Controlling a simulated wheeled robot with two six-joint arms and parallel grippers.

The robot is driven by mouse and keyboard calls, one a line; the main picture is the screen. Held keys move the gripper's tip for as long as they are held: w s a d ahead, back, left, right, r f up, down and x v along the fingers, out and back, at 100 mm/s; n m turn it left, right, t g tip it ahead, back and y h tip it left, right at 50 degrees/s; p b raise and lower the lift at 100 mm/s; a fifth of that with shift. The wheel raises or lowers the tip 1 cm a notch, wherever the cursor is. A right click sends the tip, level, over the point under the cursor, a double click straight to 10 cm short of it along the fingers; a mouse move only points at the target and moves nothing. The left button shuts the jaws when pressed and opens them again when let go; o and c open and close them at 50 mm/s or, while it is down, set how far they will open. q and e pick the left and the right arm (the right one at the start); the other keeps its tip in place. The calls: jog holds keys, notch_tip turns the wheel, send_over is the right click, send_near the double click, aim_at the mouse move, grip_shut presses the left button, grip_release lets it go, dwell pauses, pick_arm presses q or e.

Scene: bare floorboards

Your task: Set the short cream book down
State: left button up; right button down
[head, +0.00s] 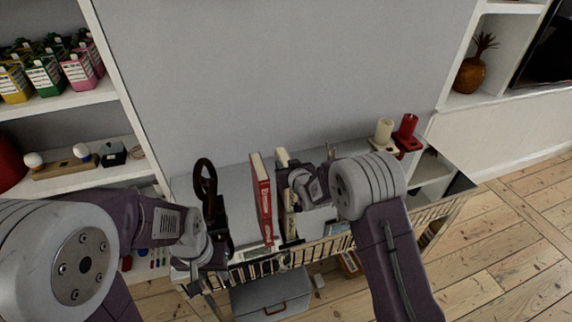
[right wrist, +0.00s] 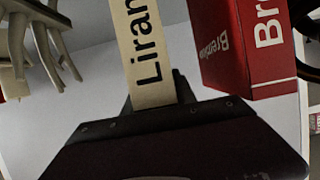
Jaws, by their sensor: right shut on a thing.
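The short cream book (right wrist: 149,50), lettered "Liran", is held upright in my right gripper (right wrist: 156,94), whose dark fingers close on either side of it. In the head view the cream book (head: 282,157) is partly hidden behind my right wrist, just right of a red book (head: 262,199). Whether its bottom edge touches the shelf surface (head: 233,190) is hidden. My left gripper (head: 193,275) is low at the left, by the front edge of the shelf; its fingers are too small and dark to read.
The red book also stands close by in the right wrist view (right wrist: 232,50). A dark looped object (head: 206,185) stands left of it. Cream and red candle-like items (head: 407,130) stand at the right end. A slatted rail (head: 330,247) runs along the front.

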jog(key=c, duration=1)
grip_release()
jog(key=shift+f, duration=0.1)
jog(key=shift+r, duration=0.2)
jog(key=b+v, duration=0.1)
jog(key=v, duration=1.1)
